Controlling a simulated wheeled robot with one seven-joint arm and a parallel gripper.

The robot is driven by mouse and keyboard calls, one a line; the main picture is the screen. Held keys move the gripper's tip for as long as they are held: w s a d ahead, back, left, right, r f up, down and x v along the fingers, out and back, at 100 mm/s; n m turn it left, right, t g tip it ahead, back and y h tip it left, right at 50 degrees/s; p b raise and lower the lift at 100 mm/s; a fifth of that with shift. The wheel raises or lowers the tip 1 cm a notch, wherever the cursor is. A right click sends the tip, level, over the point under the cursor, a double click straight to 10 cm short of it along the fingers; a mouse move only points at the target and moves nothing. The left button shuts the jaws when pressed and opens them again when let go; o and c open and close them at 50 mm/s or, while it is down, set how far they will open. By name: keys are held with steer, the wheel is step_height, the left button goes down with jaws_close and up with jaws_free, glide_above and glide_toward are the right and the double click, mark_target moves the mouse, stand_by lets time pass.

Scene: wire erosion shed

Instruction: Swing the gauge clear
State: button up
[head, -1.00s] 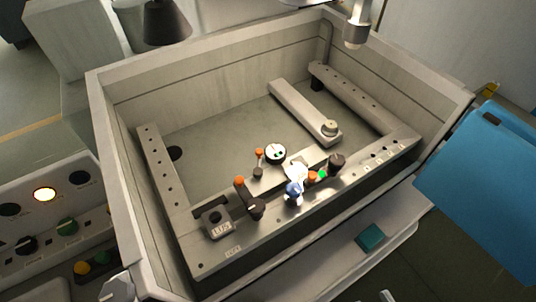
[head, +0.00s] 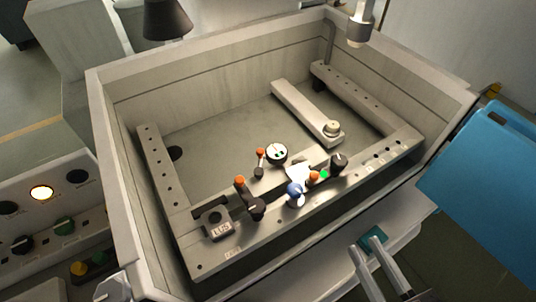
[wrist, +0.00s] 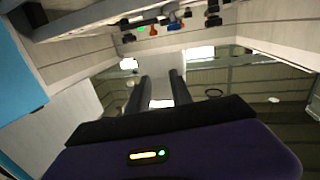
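The gauge (head: 277,153), a small round dial with a white face, stands above the clamp rail at the front of the machine tank. An orange-knobbed lever (head: 260,162) is just left of it. My gripper (head: 366,246) is at the lower right, outside the tank's front wall and well short of the gauge. Its two fingers are apart with nothing between them. They also show apart in the wrist view (wrist: 159,80), where the rail's knobs appear along the top edge; I cannot make out the dial there.
The front rail carries a black clamp with an orange knob (head: 248,198), a blue knob (head: 295,194) and a black knob (head: 339,162). A blue panel (head: 485,180) stands at right. The tank floor behind the gauge is largely clear.

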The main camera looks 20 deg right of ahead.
steer(key=w+d+y+b, duration=0.1)
steer(key=w+d+b, duration=0.2)
steer(key=w, duration=2.3)
steer(key=n+g+y, duration=0.6)
steer(key=g+y, duration=0.1)
glide_toward(263, 152)
steer(key=shift+w+a, duration=0.15)
steer(key=shift+a, duration=0.2)
steer(key=shift+h, duration=0.3)
steer(key=shift+p+x, duration=0.6)
steer(key=shift+x, duration=3.3)
jaws_close()
